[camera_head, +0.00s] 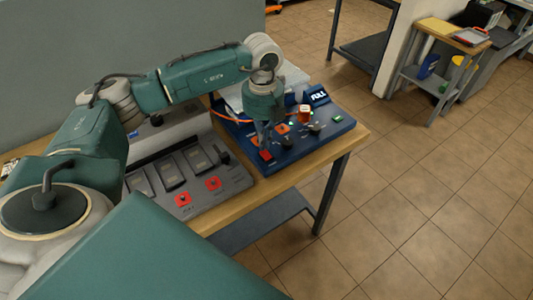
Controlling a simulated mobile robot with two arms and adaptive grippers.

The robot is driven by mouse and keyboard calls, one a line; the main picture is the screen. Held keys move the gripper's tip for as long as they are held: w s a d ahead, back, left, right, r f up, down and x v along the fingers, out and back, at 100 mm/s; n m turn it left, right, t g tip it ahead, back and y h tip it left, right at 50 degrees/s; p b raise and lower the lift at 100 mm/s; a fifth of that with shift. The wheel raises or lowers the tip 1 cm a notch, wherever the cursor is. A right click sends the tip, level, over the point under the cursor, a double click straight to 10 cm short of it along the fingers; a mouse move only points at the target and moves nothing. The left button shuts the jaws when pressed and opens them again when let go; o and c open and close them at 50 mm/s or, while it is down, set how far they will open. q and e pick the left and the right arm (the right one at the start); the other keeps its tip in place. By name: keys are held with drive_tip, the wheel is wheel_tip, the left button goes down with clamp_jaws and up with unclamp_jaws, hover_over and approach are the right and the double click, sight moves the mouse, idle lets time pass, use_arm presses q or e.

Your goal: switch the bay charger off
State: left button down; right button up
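A blue charger panel (300,152) stands on the wooden bench, with a sign reading "FULL" (318,96) at its back right corner. On it are a red switch (266,155), orange-red pieces, dark knobs, green lights and an orange-red cylinder with a pale top (304,114). My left gripper (265,143) points down over the panel's left part, just above the red switch. Its fingers are small and dark here; I cannot tell whether they touch the switch or how far apart they are. My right gripper is not in view.
A grey panel (235,186) with several dark windows, two red switches and a black lever sits left of the blue one. An orange cable runs behind the gripper. The bench edge (362,137) is close on the right, with open tiled floor beyond. A grey cart (432,80) stands farther back.

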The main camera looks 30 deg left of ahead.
sight(264, 152)
use_arm(q)
drive_tip(key=shift+s+f+b, duration=0.1)
drive_tip(key=shift+f+b, duration=0.8)
drive_tip(key=shift+f, duration=0.3)
idle(0.8)
drive_tip(key=shift+r, duration=0.15)
drive_tip(key=shift+r+p, duration=0.55)
drive_tip(key=shift+p, duration=0.05)
drive_tip(key=shift+r+p, duration=1.8)
drive_tip(key=shift+r, duration=1.05)
